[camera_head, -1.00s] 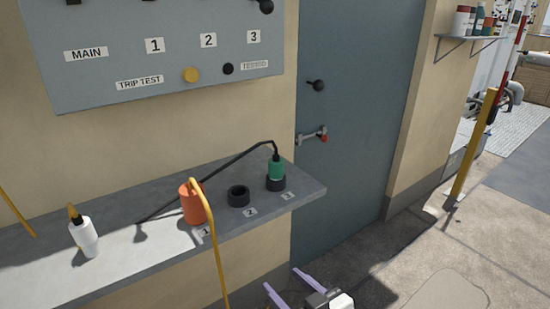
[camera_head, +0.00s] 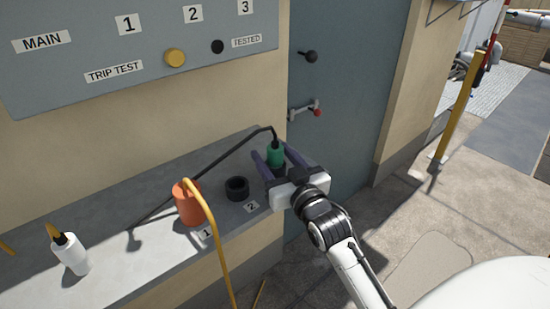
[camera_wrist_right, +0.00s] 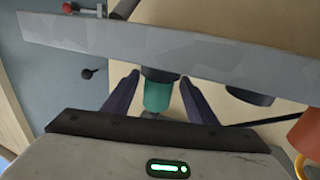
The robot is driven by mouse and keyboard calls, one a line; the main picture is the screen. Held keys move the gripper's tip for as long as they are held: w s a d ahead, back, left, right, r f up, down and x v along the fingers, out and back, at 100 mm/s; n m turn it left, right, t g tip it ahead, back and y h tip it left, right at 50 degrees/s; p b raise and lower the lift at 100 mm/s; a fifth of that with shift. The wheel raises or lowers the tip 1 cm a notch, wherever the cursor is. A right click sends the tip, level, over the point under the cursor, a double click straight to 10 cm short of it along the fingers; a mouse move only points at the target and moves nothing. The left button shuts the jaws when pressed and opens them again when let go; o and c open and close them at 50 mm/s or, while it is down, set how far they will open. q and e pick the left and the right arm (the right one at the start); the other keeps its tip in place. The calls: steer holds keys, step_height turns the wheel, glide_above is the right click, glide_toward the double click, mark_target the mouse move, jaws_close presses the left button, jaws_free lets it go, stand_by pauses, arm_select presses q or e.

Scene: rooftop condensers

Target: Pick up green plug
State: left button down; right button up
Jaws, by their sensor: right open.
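The green plug (camera_head: 275,153) stands upright in the black socket at the right end of the grey shelf, with a black cable leaving its top. It also shows in the right wrist view (camera_wrist_right: 158,96), where the picture is upside down. My right gripper (camera_head: 270,155) is open, its two purple fingers on either side of the plug with gaps between. The gripper partly hides the plug's lower part and its socket in the head view. My left gripper is not in view.
An orange plug (camera_head: 188,204) with a yellow cable stands at position 1. An empty black socket (camera_head: 237,188) is at position 2. The grey panel (camera_head: 130,40) hangs above; a teal door (camera_head: 345,80) is beyond.

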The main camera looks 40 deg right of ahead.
steer(key=w, duration=0.1)
steer(key=w+d, duration=0.1)
steer(key=w, duration=0.1)
steer(key=shift+w, duration=0.3)
steer(key=c, duration=1.2)
